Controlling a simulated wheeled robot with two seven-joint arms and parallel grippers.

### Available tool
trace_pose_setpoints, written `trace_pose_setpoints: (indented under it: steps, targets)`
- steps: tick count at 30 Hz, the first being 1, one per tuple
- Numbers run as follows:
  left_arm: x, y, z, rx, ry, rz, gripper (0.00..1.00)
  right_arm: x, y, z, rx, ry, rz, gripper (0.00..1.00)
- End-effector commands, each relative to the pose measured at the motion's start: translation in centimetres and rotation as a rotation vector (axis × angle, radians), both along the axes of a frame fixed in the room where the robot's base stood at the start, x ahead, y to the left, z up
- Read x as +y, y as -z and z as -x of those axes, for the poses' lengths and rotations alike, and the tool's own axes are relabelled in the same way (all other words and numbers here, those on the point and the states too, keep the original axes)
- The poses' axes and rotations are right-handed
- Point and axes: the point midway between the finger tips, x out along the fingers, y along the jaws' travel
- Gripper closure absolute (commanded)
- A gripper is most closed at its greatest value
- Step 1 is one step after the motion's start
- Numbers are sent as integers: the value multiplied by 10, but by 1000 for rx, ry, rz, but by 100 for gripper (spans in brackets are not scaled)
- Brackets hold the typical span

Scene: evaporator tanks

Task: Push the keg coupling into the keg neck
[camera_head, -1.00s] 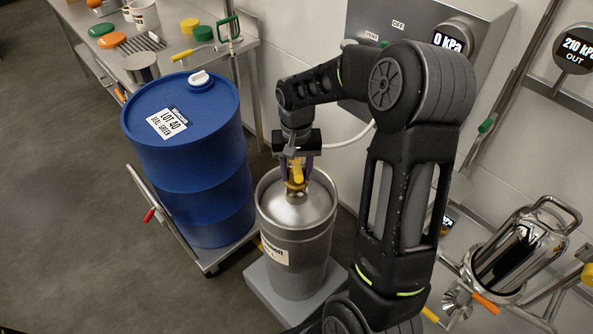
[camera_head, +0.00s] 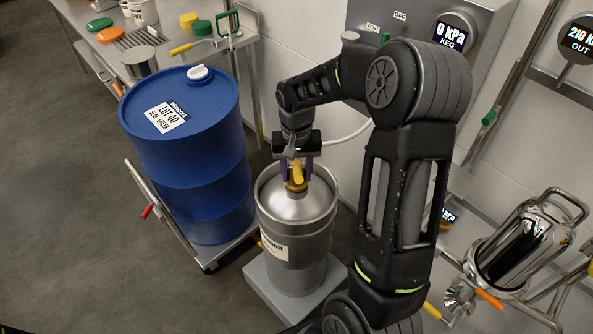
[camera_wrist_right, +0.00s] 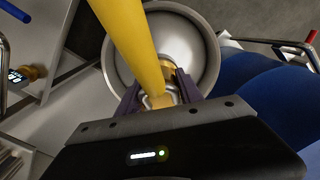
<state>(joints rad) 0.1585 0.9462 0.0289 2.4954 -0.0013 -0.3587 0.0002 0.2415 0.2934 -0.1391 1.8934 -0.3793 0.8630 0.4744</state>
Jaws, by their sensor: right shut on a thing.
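The steel keg (camera_head: 292,248) stands upright on a grey plinth, with its domed top and raised rim showing. My right gripper (camera_head: 298,170) is above the middle of the keg top, shut on the keg coupling, which has a yellow handle (camera_head: 298,174) and a brass-coloured body (camera_head: 296,186). The coupling is at the keg neck, but I cannot tell how deep it sits. In the right wrist view the handle (camera_wrist_right: 130,40) crosses in front of the keg top (camera_wrist_right: 196,30) and hides part of the neck. My left gripper is not in view.
A blue drum (camera_head: 188,150) stands on a trolley left of the keg. A wall panel (camera_head: 412,30) with a 0 kPa keg gauge is behind my arm. A bench (camera_head: 180,62) with lids and tubs is at the back left. A shiny steel vessel (camera_head: 508,250) is at the right.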

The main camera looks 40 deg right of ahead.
Motion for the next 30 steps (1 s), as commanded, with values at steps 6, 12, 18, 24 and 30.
trace_pose_setpoints:
  steps: [6, 12, 18, 24, 30]
  targets:
    - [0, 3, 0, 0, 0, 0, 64, 0, 4, -1, -2, 0, 0, 53]
    - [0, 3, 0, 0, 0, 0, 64, 0, 4, 0, -1, 0, 1, 36]
    - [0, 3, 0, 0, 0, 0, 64, 0, 4, 0, 0, 0, 0, 31]
    - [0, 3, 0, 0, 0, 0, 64, 0, 5, 0, 1, 0, -1, 31]
    - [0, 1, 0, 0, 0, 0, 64, 0, 1, 0, 0, 0, 0, 31]
